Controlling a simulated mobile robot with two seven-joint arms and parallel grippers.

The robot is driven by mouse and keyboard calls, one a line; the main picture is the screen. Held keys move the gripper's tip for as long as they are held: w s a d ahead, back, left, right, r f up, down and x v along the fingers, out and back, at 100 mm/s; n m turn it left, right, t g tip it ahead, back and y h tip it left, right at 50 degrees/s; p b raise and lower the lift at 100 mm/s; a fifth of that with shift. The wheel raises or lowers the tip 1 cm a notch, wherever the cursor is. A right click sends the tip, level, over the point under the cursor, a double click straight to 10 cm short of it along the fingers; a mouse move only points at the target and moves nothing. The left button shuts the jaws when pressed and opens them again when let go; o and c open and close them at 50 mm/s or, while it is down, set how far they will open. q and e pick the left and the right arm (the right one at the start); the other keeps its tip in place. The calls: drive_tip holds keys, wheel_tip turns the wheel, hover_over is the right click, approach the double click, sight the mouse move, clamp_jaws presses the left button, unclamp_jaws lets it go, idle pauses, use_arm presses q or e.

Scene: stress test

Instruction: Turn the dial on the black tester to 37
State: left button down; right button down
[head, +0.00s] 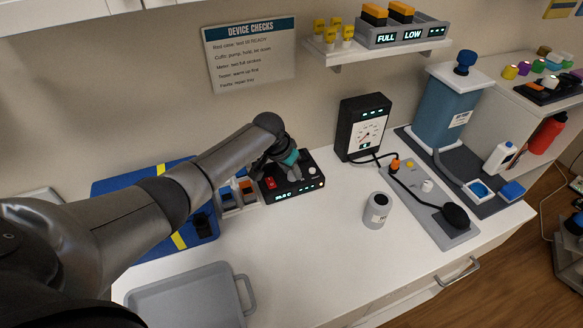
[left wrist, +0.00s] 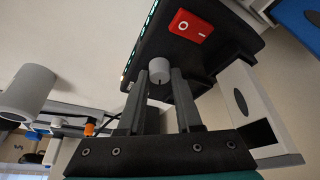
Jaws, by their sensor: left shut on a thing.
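The black tester (head: 308,187) is a low box on the white counter. It has a red rocker switch (head: 270,183), a lit display (head: 283,196) whose digits are too small to read surely, and a pale knob (head: 312,171) at its right. In the left wrist view the tester (left wrist: 190,52) shows from close by, with its red switch (left wrist: 191,25) and a round grey dial (left wrist: 159,69) bearing a dark mark. My left gripper (head: 291,178) is over the tester. In the left wrist view its fingers (left wrist: 159,82) are shut on the dial's sides. My right gripper is not in view.
A black gauge box (head: 346,145) stands behind right, cabled to a grey tray (head: 458,237). A grey cup (head: 377,210) stands on clear counter in front. A small rack (head: 236,196) is close left of the tester, beside a blue mat (head: 150,180). A grey handled tray (head: 190,298) is nearer.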

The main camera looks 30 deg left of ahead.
use_arm(q)
drive_tip(key=shift+m+h, duration=0.4)
drive_tip(key=shift+m, duration=0.6)
drive_tip(key=c, duration=0.6)
unclamp_jaws()
drive_tip(key=shift+s+a+r, duration=0.15)
drive_tip(key=shift+r, duration=0.3)
drive_tip(key=p+v, duration=0.2)
drive_tip(key=v, duration=1.2)
drive_tip(key=shift+r+p, duration=0.15)
drive_tip(key=shift+p, duration=0.2)
